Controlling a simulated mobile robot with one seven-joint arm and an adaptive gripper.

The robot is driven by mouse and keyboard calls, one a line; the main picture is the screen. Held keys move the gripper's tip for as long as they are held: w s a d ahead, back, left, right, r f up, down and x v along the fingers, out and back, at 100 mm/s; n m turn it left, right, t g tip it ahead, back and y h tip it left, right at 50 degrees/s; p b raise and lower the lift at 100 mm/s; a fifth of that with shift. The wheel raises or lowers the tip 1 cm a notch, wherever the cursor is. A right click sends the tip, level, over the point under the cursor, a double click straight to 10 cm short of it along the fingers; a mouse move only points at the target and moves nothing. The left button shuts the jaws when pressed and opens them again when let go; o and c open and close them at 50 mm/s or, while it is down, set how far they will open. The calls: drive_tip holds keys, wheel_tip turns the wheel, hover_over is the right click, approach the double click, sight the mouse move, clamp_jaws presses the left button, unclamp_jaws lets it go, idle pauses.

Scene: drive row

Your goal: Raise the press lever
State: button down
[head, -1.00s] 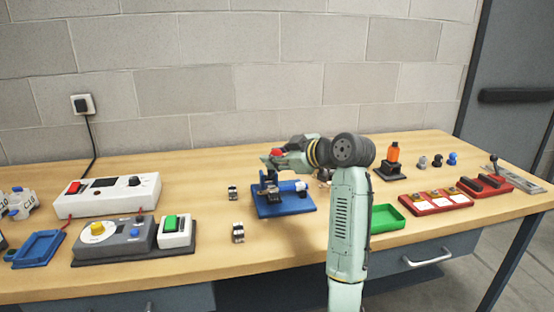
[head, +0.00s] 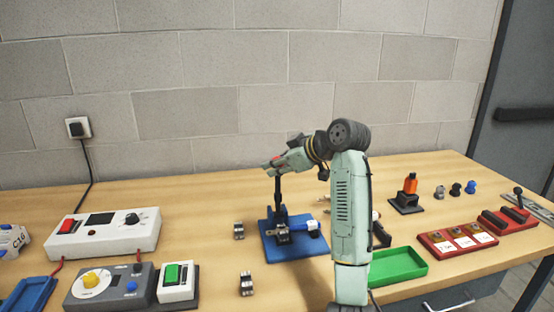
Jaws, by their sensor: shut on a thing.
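The press (head: 268,240) is a dark mechanism on a blue base plate on the bench, in the middle of the head view. Its dark lever (head: 278,193) stands roughly upright above the base, with a red knob (head: 276,161) at its top. My gripper (head: 272,167) is shut on the knob at the top of the lever, high above the base. The fingers partly hide the knob. A white and blue cylindrical part (head: 305,226) lies at the right of the press mechanism.
Two small metal parts (head: 239,231) (head: 247,283) lie left of the press. A control box with a green button (head: 173,273) stands farther left. The back bench strip is clear.

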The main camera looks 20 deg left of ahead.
drive_tip(key=shift+w+f, duration=0.15)
drive_tip(key=shift+w, duration=0.2)
drive_tip(key=shift+d, duration=0.1)
drive_tip(key=c, duration=1.2)
unclamp_jaws()
drive_tip(key=shift+c, duration=0.2)
drive_tip(key=shift+s+d+r, duration=0.1)
drive_tip(key=shift+d+r, duration=0.1)
drive_tip(key=shift+r, duration=0.05)
drive_tip(key=v, duration=1.1)
drive_tip(key=shift+r, duration=0.2)
